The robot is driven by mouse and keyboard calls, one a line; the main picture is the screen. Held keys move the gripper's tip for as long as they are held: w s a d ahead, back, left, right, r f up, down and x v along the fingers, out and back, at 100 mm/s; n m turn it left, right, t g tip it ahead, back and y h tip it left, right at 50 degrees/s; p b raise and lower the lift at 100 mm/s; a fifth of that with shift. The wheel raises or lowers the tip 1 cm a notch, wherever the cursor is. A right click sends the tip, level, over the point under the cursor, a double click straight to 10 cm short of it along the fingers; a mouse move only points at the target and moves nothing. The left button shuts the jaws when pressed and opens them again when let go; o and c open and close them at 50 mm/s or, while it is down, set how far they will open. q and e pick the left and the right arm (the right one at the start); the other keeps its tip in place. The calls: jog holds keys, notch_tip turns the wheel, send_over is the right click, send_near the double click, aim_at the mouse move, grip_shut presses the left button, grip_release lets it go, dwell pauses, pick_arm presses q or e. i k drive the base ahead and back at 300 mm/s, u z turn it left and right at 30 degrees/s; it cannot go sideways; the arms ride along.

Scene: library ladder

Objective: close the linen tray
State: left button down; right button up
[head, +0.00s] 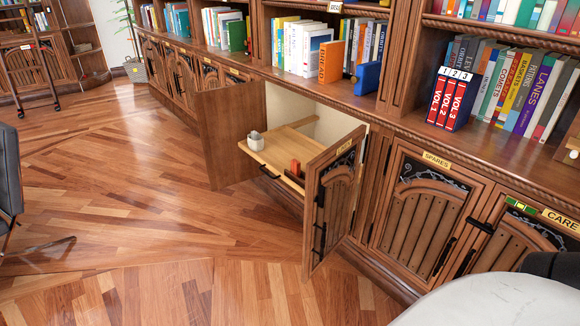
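The linen tray (283,147) is a light wood pull-out board, drawn out of an open low cabinet in the middle of the head view. Dark handles show on its front edge. A small grey and white object (256,141) stands at its left front corner. A small orange-red object (295,167) is near its right side, partly behind the door. The right cabinet door (333,199), with a small label that seems to read LINEN, stands swung open. The left door (222,141) is open too. Neither of my grippers is in view.
The SPARES door (417,210) right of the opening is shut. A pale round surface (500,302) fills the lower right. A dark chair (10,185) is at left. The wood floor before the tray is clear.

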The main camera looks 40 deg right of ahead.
aim_at(284, 144)
jog(key=z, duration=0.6)
jog(key=i, duration=1.7)
jog(key=z, duration=1.75)
jog(key=i, duration=0.5)
jog(key=z, duration=0.5)
